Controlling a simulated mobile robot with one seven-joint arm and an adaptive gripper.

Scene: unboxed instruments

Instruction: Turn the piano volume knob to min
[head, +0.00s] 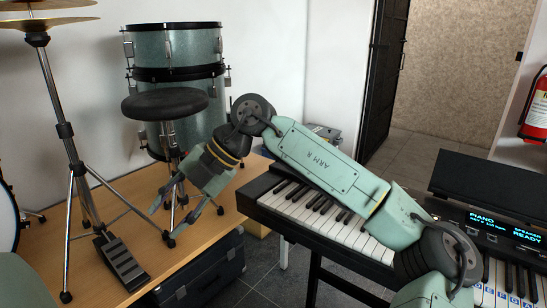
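The black piano (255,196) runs from the centre to the lower right, with its white keys (325,222) facing up. Its lit display (488,222) at the right reads "PIANO" and "READY". I cannot make out the volume knob; my arm crosses in front of part of the keyboard and panel. My gripper (180,216) is left of the piano's left end, apart from it, pointing down and left above the wooden floor area. Its fingers are spread and I see nothing between them.
A black round stool (165,103) and green drums (175,55) stand behind my gripper. A cymbal stand (65,130) with a pedal (122,260) is at the left. A black case (205,275) lies below. A fire extinguisher (537,105) hangs at the far right.

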